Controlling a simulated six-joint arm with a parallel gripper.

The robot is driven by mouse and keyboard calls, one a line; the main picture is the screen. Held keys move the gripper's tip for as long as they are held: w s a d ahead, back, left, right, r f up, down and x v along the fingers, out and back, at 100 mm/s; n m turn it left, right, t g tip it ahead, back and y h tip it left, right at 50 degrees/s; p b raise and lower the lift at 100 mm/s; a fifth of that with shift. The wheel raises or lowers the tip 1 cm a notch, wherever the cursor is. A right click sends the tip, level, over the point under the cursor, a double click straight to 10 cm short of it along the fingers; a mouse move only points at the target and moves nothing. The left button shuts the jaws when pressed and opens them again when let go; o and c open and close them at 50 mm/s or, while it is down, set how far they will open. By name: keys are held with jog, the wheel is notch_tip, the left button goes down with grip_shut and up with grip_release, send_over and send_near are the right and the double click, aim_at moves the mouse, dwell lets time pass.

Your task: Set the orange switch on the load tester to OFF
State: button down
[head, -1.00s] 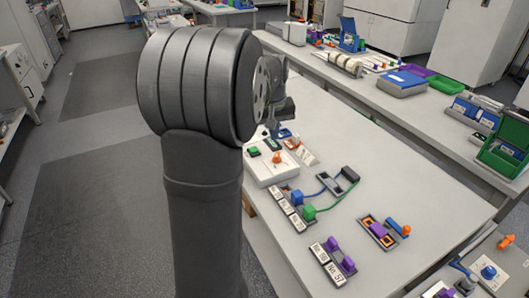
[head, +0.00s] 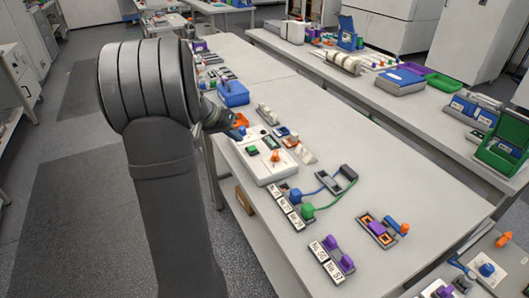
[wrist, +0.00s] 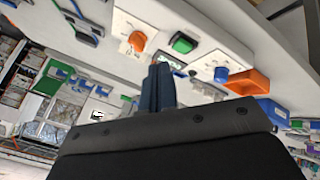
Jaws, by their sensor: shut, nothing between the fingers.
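The load tester is a white box (head: 270,173) on the near part of the bench. It carries an orange switch (head: 275,157), a green button (head: 252,149) and a small dark display. In the wrist view the orange switch (wrist: 137,40) stands on a pale plate, left of the green button (wrist: 183,44); its markings are too small to read. My gripper (wrist: 160,69) is shut and empty, its fingertips showing just below the switch and button in the picture, apparently apart from them. In the head view my arm hides most of the gripper, left of the tester.
A blue knob (wrist: 221,73) and an orange tray (wrist: 248,82) lie right of the button in the wrist view. A blue box (head: 233,94) stands beyond the tester. Modules with blue and green plugs (head: 307,211) sit on its near side. The bench's right part is largely clear.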

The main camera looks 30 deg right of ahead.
aim_at(275, 155)
dwell(0.3)
jog(key=x, duration=1)
jog(key=shift+d+f, duration=0.1)
jog(key=shift+s+d, duration=1.05)
jog(key=shift+d, duration=0.2)
jog(key=shift+s+d, duration=0.2)
jog(key=shift+s, duration=0.05)
